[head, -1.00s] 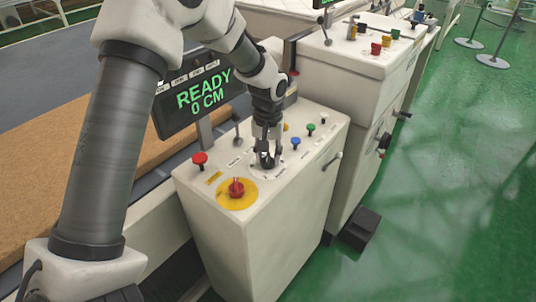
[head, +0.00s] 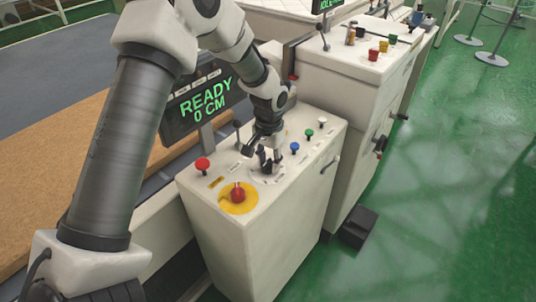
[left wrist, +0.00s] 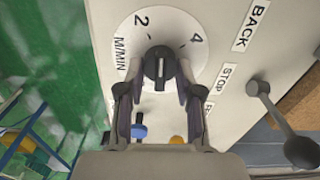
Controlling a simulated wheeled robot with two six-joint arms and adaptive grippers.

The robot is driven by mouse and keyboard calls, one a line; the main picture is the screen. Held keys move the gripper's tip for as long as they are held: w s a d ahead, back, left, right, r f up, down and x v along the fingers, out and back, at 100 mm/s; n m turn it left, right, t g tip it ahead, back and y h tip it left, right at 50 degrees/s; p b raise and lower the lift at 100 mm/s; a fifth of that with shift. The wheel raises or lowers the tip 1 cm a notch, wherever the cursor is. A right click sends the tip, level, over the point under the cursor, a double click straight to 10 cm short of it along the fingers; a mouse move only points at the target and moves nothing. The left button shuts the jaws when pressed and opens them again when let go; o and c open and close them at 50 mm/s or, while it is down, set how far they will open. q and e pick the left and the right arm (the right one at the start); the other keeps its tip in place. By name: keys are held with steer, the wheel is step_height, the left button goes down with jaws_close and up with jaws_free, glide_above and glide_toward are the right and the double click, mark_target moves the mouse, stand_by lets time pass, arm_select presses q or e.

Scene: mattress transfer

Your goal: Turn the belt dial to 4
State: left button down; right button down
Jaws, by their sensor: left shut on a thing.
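The belt dial (left wrist: 153,62) is a black knob with a white line, on a white round scale (left wrist: 180,25) marked 2, 4 and M/MIN. In the left wrist view the line stands upright, its upper end toward the gap between 2 and 4. Which end is the pointer is not clear. My left gripper (left wrist: 160,88) is shut on the knob, one finger on each side. In the head view this gripper (head: 262,158) is over the control box top (head: 230,172), and the fingers mostly hide the knob. My right gripper is not in view.
A red emergency button on a yellow disc (head: 234,207), a red knob (head: 202,164) and blue (head: 294,147), green (head: 309,133) and white (head: 322,121) buttons surround the dial. A lever (left wrist: 285,122) stands nearby. The display (head: 206,98) reads READY 0 CM.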

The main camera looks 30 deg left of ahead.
arm_select(q)
steer(key=m+p, duration=0.1)
steer(key=m, duration=0.1)
steer(key=m+p, duration=0.2)
steer(key=m, duration=0.1)
steer(key=shift+d+m, duration=0.2)
steer(key=shift+m, duration=0.1)
steer(key=m, duration=0.2)
steer(key=shift+s+m+p, duration=0.1)
steer(key=shift+m+p, duration=0.2)
steer(key=shift+p, duration=0.1)
steer(key=shift+s+d+f+m+p, duration=0.1)
steer(key=shift+m+p, duration=0.25)
steer(key=shift+m, duration=0.85)
steer(key=c, duration=0.8)
jaws_free()
steer(key=shift+d+f, duration=0.1)
steer(key=shift+o, duration=0.2)
steer(key=shift+w, duration=0.2)
